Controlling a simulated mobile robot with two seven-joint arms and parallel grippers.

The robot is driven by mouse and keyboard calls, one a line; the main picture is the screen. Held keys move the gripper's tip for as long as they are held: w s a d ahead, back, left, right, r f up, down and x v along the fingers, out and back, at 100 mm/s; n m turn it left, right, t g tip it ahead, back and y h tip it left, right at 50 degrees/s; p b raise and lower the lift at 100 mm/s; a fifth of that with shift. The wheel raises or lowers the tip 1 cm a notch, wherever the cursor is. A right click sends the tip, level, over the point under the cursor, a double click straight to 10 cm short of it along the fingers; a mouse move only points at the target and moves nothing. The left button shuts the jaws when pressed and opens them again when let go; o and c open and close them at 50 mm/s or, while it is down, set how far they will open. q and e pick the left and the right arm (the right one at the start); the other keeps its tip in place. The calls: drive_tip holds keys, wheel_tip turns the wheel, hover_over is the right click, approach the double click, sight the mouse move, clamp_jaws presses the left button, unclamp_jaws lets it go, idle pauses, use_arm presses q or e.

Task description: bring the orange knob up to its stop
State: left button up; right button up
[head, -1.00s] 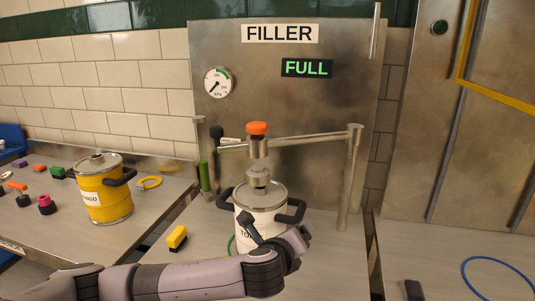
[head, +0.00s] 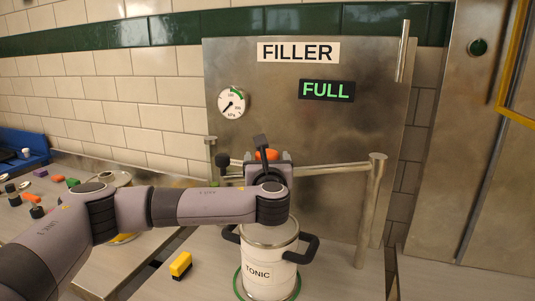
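The orange knob (head: 267,154) shows as a small orange patch at the filler's crossbar, mostly hidden behind my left gripper. My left gripper (head: 268,163) is at the knob's height, with grey parts to either side of it. The wrist hides the fingertips, so I cannot tell whether they touch or grip the knob. The white TONIC keg (head: 268,262) stands upright below, its top partly covered by my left arm. The filler head between knob and keg is hidden. My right gripper is not in view.
A lit FULL sign (head: 326,90) and a pressure gauge (head: 233,103) are on the steel filler panel. A yellow-and-black block (head: 181,265) lies left of the keg. Small coloured parts lie far left.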

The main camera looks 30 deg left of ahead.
sight(267, 152)
use_arm(q)
drive_tip(key=shift+x, duration=1.5)
drive_tip(key=c, duration=1.4)
drive_tip(key=shift+r, duration=2.25)
drive_tip(key=shift+c, duration=0.2)
drive_tip(key=o, duration=1.4)
drive_tip(key=shift+r, duration=0.1)
drive_tip(key=shift+o, duration=0.2)
